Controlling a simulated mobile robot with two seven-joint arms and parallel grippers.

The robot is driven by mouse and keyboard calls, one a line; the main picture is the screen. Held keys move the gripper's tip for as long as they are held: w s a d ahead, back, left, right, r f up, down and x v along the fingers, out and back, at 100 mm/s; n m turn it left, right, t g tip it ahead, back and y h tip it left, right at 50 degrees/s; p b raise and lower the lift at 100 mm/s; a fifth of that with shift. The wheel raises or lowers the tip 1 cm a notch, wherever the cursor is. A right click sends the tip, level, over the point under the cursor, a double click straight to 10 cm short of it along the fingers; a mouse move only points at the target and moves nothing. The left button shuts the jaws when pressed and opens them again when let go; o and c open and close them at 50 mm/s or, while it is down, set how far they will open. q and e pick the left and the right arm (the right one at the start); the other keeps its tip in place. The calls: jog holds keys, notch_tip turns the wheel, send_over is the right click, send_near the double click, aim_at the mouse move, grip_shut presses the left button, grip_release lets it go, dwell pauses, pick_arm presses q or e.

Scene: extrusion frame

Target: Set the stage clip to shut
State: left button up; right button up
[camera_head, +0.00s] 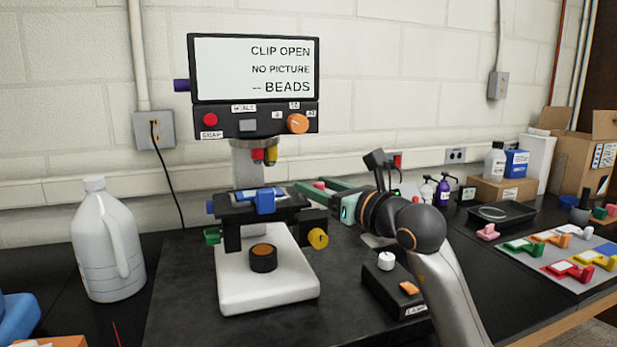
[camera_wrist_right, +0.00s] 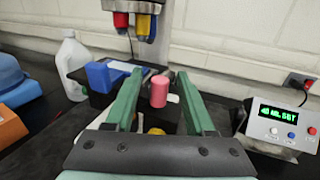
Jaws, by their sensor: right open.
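The microscope's stage (camera_head: 242,212) is black, with a blue clip part (camera_head: 265,201) and a blue-and-white slide on it. The blue clip part (camera_wrist_right: 104,75) also shows at the left in the right wrist view. The screen (camera_head: 253,69) reads "CLIP OPEN", "NO PICTURE" and "-- BEADS". My right gripper (camera_head: 322,187), with green fingers, is open just right of the stage. In the right wrist view its fingers (camera_wrist_right: 160,80) stand on either side of a pink cylinder (camera_wrist_right: 159,91), with gaps; what it is attached to is hidden. My left gripper is not in view.
A white jug (camera_head: 106,240) stands left of the microscope base (camera_head: 265,285). A black lamp box (camera_head: 395,288) sits to the right, below my right arm. A white display box (camera_wrist_right: 282,125) stands right of the gripper. A tray of coloured clips (camera_head: 570,262) lies far right.

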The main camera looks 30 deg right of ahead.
aim_at(309, 202)
jog(key=shift+w+a, duration=0.15)
jog(key=shift+w, duration=1.35)
grip_shut()
